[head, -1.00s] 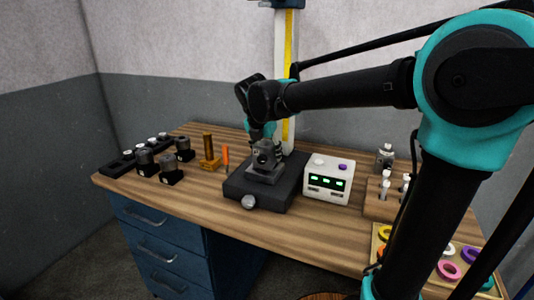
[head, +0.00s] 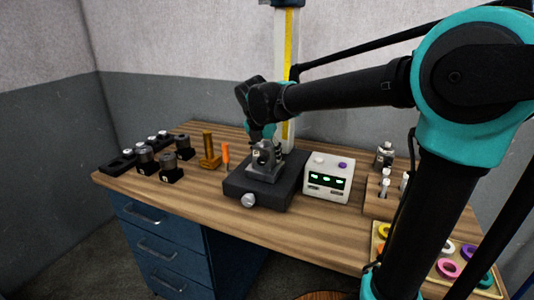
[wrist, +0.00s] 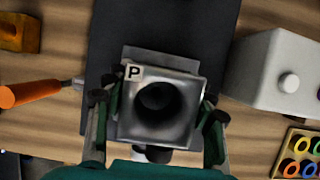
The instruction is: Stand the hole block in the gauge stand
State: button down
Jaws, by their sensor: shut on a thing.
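The hole block (wrist: 182,132) is a grey metal block with a round dark hole and a white "P" label. It lies between the fingers of my gripper (wrist: 158,107) in the wrist view, one finger on each side. In the head view, my gripper (head: 263,138) points down over the block (head: 262,156). The block is at the grey holder on the dark base of what looks like the gauge stand (head: 240,187). I cannot tell whether it is fully seated. The dark base (wrist: 112,35) also shows under the block in the wrist view.
A white box with a green display (head: 328,178) stands close on the right. An orange-handled tool (wrist: 30,93) and a brass-coloured bracket (head: 209,155) stand close on the left. Dark cylinder holders (head: 170,170) are farther left. The front bench strip is clear.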

jog(key=shift+f, duration=0.4)
jog(key=shift+s+d+f, duration=0.1)
jog(key=shift+s+f, duration=0.25)
jog(key=shift+f, duration=0.25)
dwell(0.8)
jog(key=shift+c, duration=2.2)
grip_release()
jog(key=shift+w+f, duration=0.15)
jog(key=shift+w, duration=0.05)
jog(key=v, duration=1.2)
